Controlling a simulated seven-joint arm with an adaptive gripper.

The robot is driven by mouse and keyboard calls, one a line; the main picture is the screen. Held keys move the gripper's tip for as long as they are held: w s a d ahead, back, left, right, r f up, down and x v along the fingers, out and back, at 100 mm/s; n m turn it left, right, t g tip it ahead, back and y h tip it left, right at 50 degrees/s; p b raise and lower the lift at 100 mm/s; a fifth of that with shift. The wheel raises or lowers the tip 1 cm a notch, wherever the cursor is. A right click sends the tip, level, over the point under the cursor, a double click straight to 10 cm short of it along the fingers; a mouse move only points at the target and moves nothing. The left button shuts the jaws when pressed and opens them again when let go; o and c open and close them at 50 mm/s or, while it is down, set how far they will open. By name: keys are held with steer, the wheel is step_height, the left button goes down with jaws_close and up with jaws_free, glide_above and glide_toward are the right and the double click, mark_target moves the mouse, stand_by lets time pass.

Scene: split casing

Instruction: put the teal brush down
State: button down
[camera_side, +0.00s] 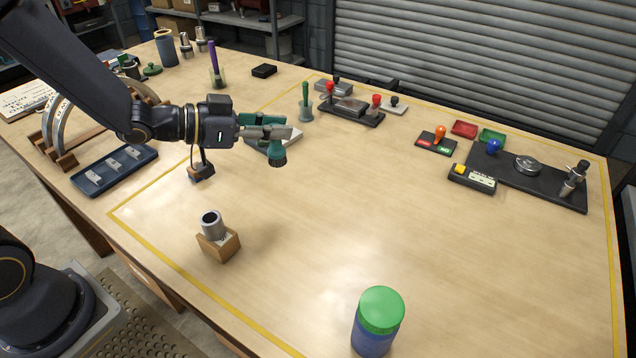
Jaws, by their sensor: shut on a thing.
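My gripper (284,133) reaches in from the left and is shut on the teal brush (277,156). The brush hangs below the fingertips with its darker end pointing down. It appears held above the table (370,225), clear of the surface. Part of the brush is hidden by the fingers.
A wooden block with a grey metal cylinder (212,225) stands at the front left. A blue jar with a green lid (380,312) is at the front. A blue tray (112,172) lies left, and black fixtures (545,180) stand right. The table's middle is clear.

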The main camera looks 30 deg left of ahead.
steer(key=shift+s+d+f+m+g+h, duration=0.15)
steer(key=shift+d+f+m+g+h, duration=0.85)
steer(key=shift+f, duration=1.1)
steer(key=shift+s+d+f+m+g+h, duration=0.2)
steer(key=shift+d+f+m+g+h, duration=0.25)
steer(key=shift+f+m+g+h, duration=1.1)
steer(key=shift+s+d+f+m+g+h, duration=0.15)
steer(key=shift+d+f+m+g, duration=0.65)
steer(key=shift+f, duration=1.8)
steer(key=c, duration=1)
jaws_free()
steer(key=shift+f, duration=0.15)
